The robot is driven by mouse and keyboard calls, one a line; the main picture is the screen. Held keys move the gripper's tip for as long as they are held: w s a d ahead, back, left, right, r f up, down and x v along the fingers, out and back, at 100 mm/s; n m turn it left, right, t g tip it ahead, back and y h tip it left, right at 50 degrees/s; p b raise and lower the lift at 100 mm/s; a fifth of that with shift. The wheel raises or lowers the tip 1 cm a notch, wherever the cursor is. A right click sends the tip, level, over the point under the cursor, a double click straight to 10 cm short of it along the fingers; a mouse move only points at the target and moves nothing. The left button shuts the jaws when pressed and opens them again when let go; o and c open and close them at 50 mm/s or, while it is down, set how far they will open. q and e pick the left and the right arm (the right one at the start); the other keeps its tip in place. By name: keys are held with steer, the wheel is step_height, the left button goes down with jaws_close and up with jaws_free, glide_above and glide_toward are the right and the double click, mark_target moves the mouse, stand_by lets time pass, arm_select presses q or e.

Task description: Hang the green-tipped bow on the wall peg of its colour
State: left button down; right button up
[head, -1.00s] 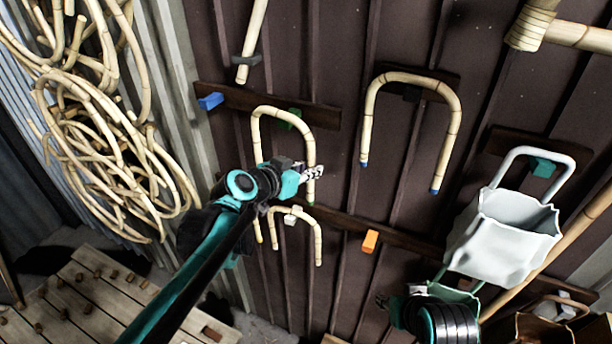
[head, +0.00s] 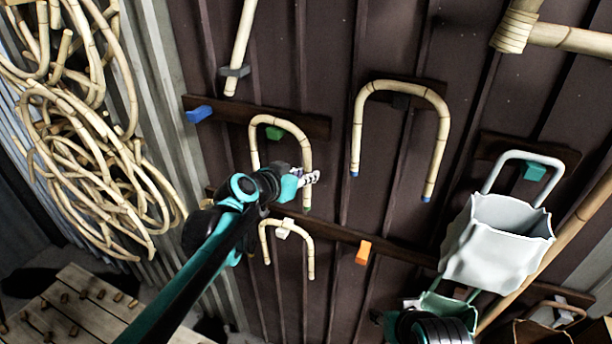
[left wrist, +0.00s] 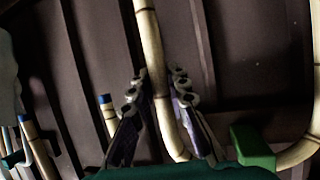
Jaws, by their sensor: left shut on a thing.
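The pale rattan bow (head: 283,121) with a green tip at the foot of its right leg hangs bend-up in my left gripper (head: 308,178), which is shut on that leg. The green peg (head: 273,133) shows inside the arch, just below the bend. In the left wrist view the bow (left wrist: 150,50) runs between my fingers (left wrist: 158,98). There the green peg (left wrist: 252,148) lies between the legs and overlaps the bend; I cannot tell whether they touch. My right gripper (head: 388,320) is only partly in view at the bottom, its jaws unclear.
A blue-tipped bow (head: 402,86) hangs to the right. A smaller bow (head: 308,258) hangs on a white peg (head: 284,228) below. A blue peg (head: 199,113) and an orange peg (head: 363,252) are bare. A white bin (head: 498,240) hangs at right; rattan coils (head: 85,150) hang at left.

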arm_select(q)
steer(key=c, duration=1.4)
jaws_free()
steer(key=v, duration=1.2)
steer(key=shift+a, duration=0.1)
steer(key=s+a+p, duration=0.3)
steer(key=s, duration=0.5)
steer(key=shift+s+p, duration=0.15)
steer(key=shift+p, duration=0.15)
